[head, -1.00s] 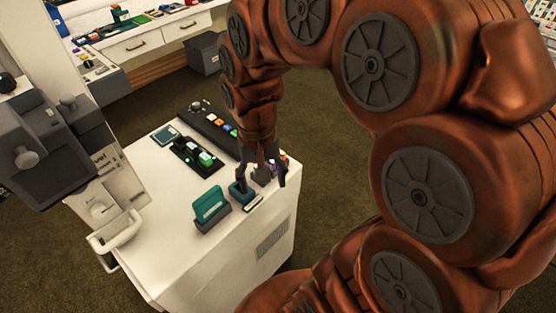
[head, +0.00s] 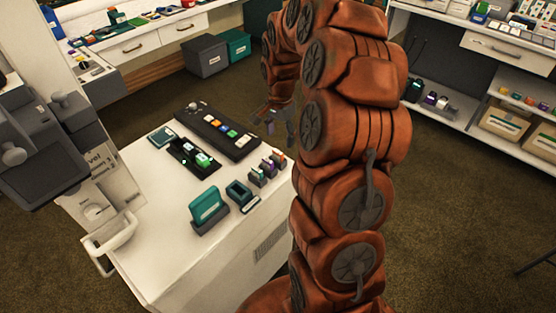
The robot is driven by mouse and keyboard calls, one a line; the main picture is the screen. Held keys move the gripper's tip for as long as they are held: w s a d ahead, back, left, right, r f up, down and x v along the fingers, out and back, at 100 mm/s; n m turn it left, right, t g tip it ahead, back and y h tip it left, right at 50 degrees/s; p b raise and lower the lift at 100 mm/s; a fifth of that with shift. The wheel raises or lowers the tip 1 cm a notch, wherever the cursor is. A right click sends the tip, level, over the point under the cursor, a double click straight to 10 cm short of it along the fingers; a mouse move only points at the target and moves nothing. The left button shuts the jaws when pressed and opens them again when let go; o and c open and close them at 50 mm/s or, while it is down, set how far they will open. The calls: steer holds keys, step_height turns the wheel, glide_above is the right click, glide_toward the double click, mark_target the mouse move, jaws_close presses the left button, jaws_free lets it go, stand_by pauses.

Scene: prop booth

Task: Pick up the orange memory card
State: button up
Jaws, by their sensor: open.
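Several small cards stand in dark holders near the right edge of the white cart top (head: 165,215). The rearmost card, at right (head: 280,157), looks orange or reddish; it is too small to be sure of its colour. A purple-looking card (head: 268,165) stands next to it. My gripper (head: 275,122) is open, with its fingers pointing down. It appears raised and beyond the cards, past the cart's far right edge, apart from them. Whether anything lies between the fingers is hard to see.
A teal card in a grey stand (head: 207,207) and a dark teal open holder (head: 240,193) stand left of the cards. A black panel with coloured buttons (head: 217,130) and a black tray with green pieces (head: 194,157) lie behind. Shelves (head: 470,125) stand at right.

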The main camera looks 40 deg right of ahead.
mark_target(278, 151)
steer(key=shift+a+f+p, duration=0.2)
steer(key=shift+f+p, duration=0.4)
steer(key=shift+f, duration=1.25)
steer(key=shift+a+f+p, duration=0.2)
steer(key=shift+f+p, duration=0.4)
steer(key=shift+f, duration=1.2)
steer(key=c, duration=1.2)
